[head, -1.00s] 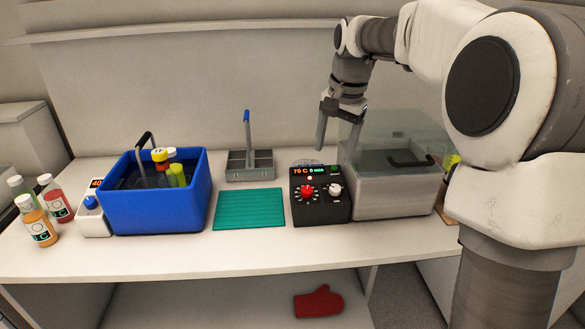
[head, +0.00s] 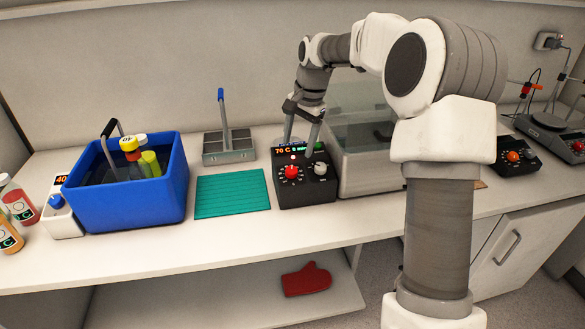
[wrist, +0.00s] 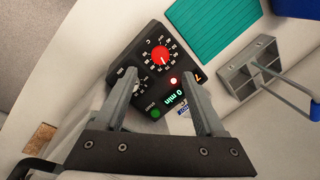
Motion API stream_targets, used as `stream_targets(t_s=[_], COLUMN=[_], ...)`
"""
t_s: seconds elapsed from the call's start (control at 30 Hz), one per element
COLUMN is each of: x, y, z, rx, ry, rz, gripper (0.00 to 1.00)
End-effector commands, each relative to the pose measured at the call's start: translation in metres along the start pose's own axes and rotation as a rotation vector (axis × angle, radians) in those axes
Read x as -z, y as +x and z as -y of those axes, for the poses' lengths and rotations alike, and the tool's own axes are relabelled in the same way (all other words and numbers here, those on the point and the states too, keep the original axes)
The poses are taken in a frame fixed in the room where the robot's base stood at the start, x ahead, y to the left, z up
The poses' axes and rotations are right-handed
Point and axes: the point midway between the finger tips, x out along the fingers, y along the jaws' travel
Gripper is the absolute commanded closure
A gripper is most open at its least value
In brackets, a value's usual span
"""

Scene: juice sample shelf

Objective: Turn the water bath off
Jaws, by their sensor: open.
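The box has a red dial (head: 292,172), a grey knob (head: 320,168) and a lit display reading 70 C (head: 284,150). The wrist view shows the red dial (wrist: 160,54), a lit red lamp (wrist: 173,80), a green button (wrist: 155,114) and a display (wrist: 183,93) with "0 min" visible. My gripper (head: 301,140) is open and empty, just above the back of the box. In the wrist view my gripper (wrist: 167,88) has its fingers over the box, one partly hiding the grey knob.
A teal mat (head: 232,193) lies left of the box, with a metal rack (head: 228,148) behind it. A blue tub (head: 128,193) holding capped bottles stands further left. A red mitt (head: 306,279) lies on the lower shelf. Another black device (head: 516,156) stands at right.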

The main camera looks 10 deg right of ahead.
Motion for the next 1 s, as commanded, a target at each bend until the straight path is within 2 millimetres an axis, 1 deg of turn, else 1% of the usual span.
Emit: stream_targets(t_s=[0.03, 0.2, 0.3, 0.4, 0.5, 0.6, 0.87, 1.0], x=[-0.001, 0.0, -0.001, 0.0, 0.0, 0.0, 0.0, 0.0], y=[0.013, 0.049, 0.066, 0.078, 0.086, 0.089, 0.09, 0.09], z=[-0.001, -0.001, -0.001, 0.0, 0.0, 0.0, 0.0, 0.0], rx=[-0.001, -0.001, -0.001, 0.0, 0.0, 0.001, 0.001, 0.001], ry=[0.0, 0.001, 0.0, 0.001, 0.0, 0.0, 0.0, 0.0], rz=[0.004, 0.003, 0.003, 0.002, 0.001, -0.001, -0.001, 0.0], gripper=[0.28, 0.28, 0.28, 0.28, 0.28, 0.28, 0.28, 0.53])
